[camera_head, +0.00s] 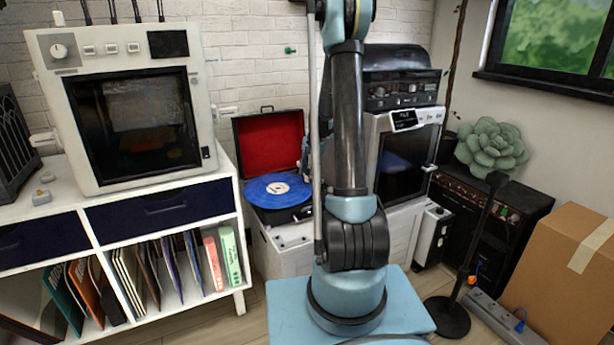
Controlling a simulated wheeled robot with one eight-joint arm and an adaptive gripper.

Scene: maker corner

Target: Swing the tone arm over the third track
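A record player stands open behind my arm, its red-lined lid (270,143) raised. A blue record (277,191) with a pale centre label lies flat on it. The right part of the player is hidden by my arm, and I cannot make out the tone arm or the record's separate tracks. A small grey-blue part, seemingly of my gripper (305,153), shows beside my arm, above the player's right side. Most of it is hidden, so its fingers and any contact cannot be told.
The player rests on a white stand (284,261). A white shelf unit (238,205) with a large machine (130,110) is at left. At right are a printer-like machine (405,160), a dark cabinet (520,215), a black floor stand (447,318) and a cardboard box (560,275).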

